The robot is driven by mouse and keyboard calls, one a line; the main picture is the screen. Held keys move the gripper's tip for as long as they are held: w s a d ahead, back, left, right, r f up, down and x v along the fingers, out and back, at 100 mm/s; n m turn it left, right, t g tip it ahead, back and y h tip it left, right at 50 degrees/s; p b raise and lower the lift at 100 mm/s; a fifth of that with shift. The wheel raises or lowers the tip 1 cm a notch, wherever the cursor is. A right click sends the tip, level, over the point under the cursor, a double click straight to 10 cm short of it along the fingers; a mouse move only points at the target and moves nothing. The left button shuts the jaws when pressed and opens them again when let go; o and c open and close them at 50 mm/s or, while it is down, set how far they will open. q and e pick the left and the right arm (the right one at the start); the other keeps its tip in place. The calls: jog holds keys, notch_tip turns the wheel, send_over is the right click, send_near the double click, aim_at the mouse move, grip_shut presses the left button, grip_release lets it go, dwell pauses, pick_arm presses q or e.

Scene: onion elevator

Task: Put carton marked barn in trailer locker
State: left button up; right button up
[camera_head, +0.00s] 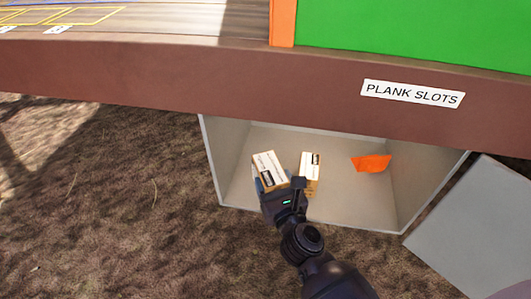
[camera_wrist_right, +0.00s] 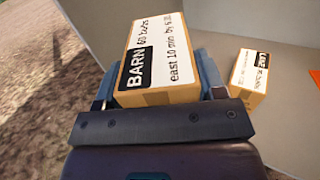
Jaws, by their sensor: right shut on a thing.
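My right gripper (camera_head: 277,190) is shut on the carton marked barn (camera_head: 267,167), a tan box with a white label. In the right wrist view the carton (camera_wrist_right: 162,48) sits between the two blue-grey fingers, and its label reads BARN. The trailer locker (camera_head: 350,204) is an open grey box under the brown trailer edge. The held carton is at the left part of the locker opening, tilted. I cannot tell whether it touches the locker floor. My left gripper is not in view.
A second, smaller carton (camera_head: 310,172) stands in the locker just right of the held one; it also shows in the right wrist view (camera_wrist_right: 248,78). An orange piece (camera_head: 371,163) lies farther right. The grey door (camera_head: 480,230) is open at right. A PLANK SLOTS sign (camera_head: 412,94) is above.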

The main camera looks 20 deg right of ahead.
jog(key=shift+h, duration=0.3)
jog(key=w+f, duration=0.1)
jog(key=w, duration=0.1)
jog(key=w+f, duration=0.2)
jog(key=w, duration=0.1)
jog(key=shift+w+d, duration=0.15)
jog(key=shift+w, duration=0.2)
jog(key=w+d+f+m+h, duration=0.1)
jog(key=w+d+h, duration=0.15)
jog(key=w, duration=0.55)
jog(key=shift+y, duration=0.45)
jog(key=shift+s+d+f+b, duration=0.1)
jog(key=shift+d+f+b, duration=0.1)
jog(key=shift+f+b, duration=0.7)
jog(key=shift+s+d+f+b, duration=0.15)
jog(key=shift+f+b, duration=0.3)
jog(key=shift+f, duration=0.9)
jog(key=shift+w+d+f+b, duration=0.1)
jog(key=shift+d+f+b, duration=0.1)
jog(key=shift+f+b, duration=0.7)
jog(key=shift+f, duration=0.4)
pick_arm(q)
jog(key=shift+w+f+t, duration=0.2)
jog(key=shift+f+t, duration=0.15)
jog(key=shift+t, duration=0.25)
pick_arm(e)
jog(key=shift+r, duration=0.1)
